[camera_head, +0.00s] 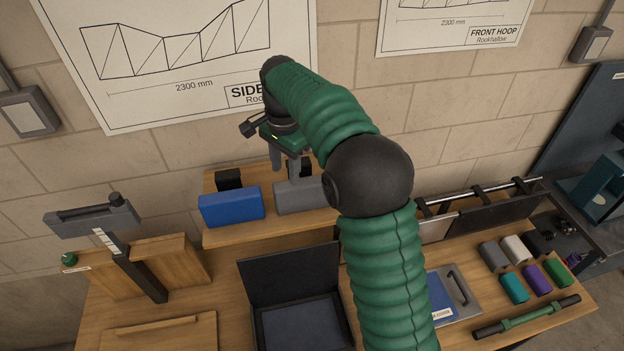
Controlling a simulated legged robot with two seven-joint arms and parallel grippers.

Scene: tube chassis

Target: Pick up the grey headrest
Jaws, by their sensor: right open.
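The grey headrest (295,200) is a padded block standing on the raised wooden shelf (225,236), just right of a blue headrest (232,207). My arm hides its right part. My right gripper (285,163) points down at the headrest's upper edge, with its fingers apart. One finger overlaps the top of the grey headrest in the picture; I cannot tell whether it touches. Nothing shows between the fingers. My left gripper is not in view.
An open black case (290,275) lies in front of the shelf. A black post with a grey top (92,218) stands at left. The brick wall (455,140) is close behind the shelf.

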